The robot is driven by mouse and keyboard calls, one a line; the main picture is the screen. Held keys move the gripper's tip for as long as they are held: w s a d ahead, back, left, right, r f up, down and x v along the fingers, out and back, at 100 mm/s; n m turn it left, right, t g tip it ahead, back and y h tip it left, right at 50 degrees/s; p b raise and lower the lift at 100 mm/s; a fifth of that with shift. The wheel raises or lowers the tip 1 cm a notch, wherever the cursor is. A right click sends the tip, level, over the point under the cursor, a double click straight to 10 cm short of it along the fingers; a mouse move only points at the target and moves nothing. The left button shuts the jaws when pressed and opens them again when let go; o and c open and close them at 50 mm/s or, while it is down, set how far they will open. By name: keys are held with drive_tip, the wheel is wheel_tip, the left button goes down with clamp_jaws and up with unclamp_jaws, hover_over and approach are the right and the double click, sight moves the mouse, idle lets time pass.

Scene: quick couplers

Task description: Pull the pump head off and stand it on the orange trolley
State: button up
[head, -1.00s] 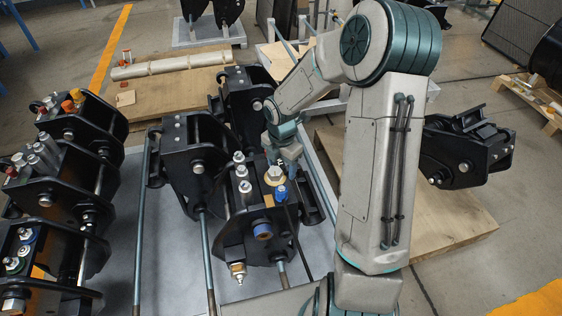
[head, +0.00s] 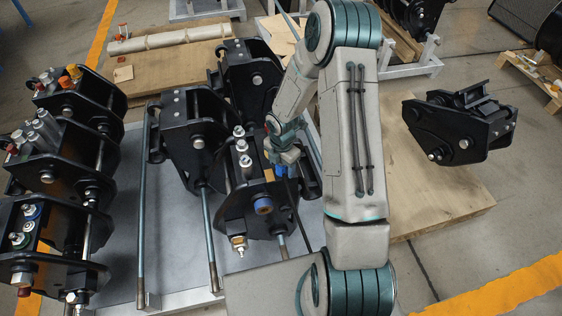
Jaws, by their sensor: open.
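I see nothing I can clearly call a pump head, and no orange trolley is in view. My gripper (head: 285,160) is open at the upper right of the front black coupler (head: 248,212). It is over or beside the fittings there, and I cannot tell whether it touches them. Its fingertips are small and partly merge with the blue fitting. Two silver fittings (head: 242,146) stand upright to the gripper's left on the same coupler.
More black couplers (head: 190,140) stand close behind, with upright steel rods (head: 141,210) on the grey table (head: 170,265). A stack of couplers with coloured fittings (head: 55,130) is at left. Another coupler (head: 460,125) lies on a wooden pallet (head: 430,200) at right.

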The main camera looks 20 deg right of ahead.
drive_tip(key=c, duration=1.2)
drive_tip(key=shift+o, duration=0.2)
drive_tip(key=shift+r+p, duration=1.25)
drive_tip(key=shift+r, duration=0.35)
drive_tip(key=shift+r, duration=0.1)
drive_tip(key=shift+r+p, duration=1.65)
drive_tip(key=shift+r, duration=0.3)
drive_tip(key=shift+m, duration=0.3)
